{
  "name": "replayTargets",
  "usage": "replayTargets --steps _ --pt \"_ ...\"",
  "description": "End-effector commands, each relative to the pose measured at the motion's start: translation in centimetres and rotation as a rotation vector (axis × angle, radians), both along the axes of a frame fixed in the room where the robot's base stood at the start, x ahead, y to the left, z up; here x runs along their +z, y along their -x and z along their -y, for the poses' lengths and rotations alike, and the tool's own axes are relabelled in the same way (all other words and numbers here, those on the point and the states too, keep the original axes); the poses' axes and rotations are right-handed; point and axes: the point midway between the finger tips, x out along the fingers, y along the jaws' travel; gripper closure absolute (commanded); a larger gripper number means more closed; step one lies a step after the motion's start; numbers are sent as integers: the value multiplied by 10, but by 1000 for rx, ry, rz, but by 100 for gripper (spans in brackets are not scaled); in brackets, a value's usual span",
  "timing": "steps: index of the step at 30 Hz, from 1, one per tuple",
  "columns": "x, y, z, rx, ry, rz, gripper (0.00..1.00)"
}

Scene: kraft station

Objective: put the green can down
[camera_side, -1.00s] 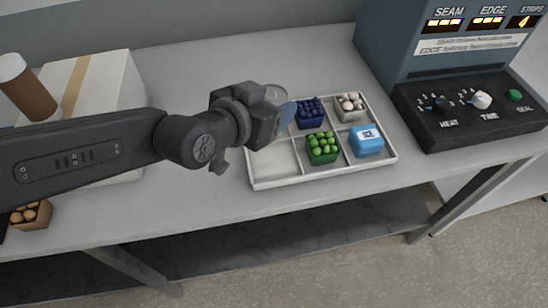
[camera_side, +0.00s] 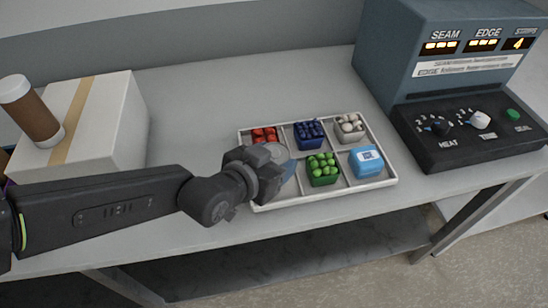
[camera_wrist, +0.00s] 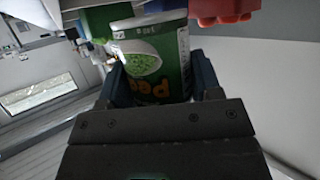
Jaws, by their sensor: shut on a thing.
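In the wrist view the green can (camera_wrist: 150,58), with a picture of peas on its label, sits between the two fingers of my gripper (camera_wrist: 160,82), which is shut on it. In the side view my gripper (camera_side: 286,168) is over the front left compartment of the white divided tray (camera_side: 325,198). The can is hidden there behind my gripper and wrist, so I cannot tell whether it touches the tray floor.
A white box (camera_side: 110,120) with a brown cup (camera_side: 35,115) stands left. A control machine (camera_side: 460,90) stands right.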

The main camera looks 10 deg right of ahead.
Motion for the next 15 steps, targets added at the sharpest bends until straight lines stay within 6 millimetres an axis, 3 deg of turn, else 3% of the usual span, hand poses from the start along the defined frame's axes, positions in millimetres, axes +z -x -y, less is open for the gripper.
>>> replayTargets --steps 14,15 --pt "-11 0 0 0 1 0 73" --pt "-12 0 0 0 -1 -1 39"
